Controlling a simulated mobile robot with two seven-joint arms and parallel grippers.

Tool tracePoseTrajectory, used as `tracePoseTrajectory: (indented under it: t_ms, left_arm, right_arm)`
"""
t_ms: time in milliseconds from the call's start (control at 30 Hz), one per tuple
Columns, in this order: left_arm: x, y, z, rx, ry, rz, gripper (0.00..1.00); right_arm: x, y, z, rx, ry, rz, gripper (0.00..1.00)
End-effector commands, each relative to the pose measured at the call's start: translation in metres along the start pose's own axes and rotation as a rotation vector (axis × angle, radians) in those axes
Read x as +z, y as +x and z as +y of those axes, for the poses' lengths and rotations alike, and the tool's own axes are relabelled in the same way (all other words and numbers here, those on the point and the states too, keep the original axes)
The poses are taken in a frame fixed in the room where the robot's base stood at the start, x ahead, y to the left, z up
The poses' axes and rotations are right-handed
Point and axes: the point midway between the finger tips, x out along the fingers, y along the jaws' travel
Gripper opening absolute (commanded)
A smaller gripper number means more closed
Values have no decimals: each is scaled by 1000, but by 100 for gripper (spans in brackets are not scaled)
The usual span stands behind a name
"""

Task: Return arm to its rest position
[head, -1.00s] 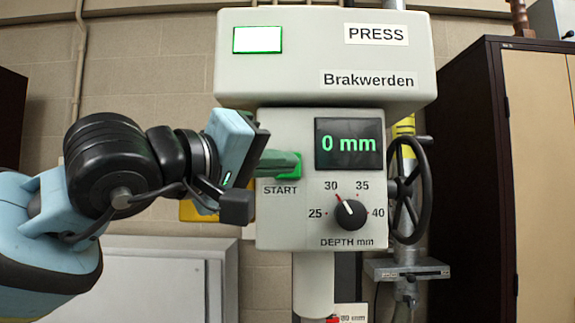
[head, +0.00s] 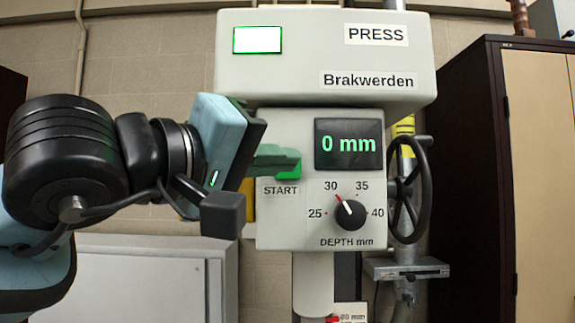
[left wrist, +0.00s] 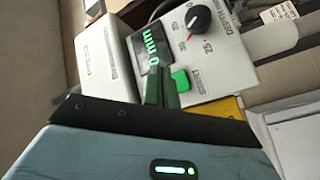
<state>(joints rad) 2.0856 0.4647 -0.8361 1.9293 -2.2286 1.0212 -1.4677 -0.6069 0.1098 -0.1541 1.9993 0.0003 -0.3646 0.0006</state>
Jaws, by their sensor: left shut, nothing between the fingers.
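My left gripper (head: 280,157) comes in from the left in the head view, with its dark green fingers shut and empty. The fingers point at the press's control panel (head: 270,229) and partly cover the green START button (head: 291,172). In the left wrist view the shut fingers (left wrist: 160,88) and the green button (left wrist: 181,79) show side by side, with the button uncovered there. The display (head: 348,144) reads 0 mm. The depth knob (head: 350,214) has its mark near 30. My right gripper is not in view.
The press head (head: 290,54) with a lit white panel (head: 257,40) overhangs the control panel. A black handwheel (head: 420,190) stands right of it, then a dark cabinet (head: 470,170). A pale grey cabinet (head: 150,275) stands low behind my left arm.

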Motion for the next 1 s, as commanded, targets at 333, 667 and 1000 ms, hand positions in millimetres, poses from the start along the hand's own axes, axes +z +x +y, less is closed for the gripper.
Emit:
tracePoseTrajectory:
  t_ms: [333,667,1000]
  left_arm:
    - [0,0,0,0,0,0,0]
    - [3,2,-4,1,-19,-14,0]
    - [82,23,-69,48,-661,-355,0]
  right_arm:
    - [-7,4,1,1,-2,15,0]
    - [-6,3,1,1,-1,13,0]
    - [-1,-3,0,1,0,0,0]
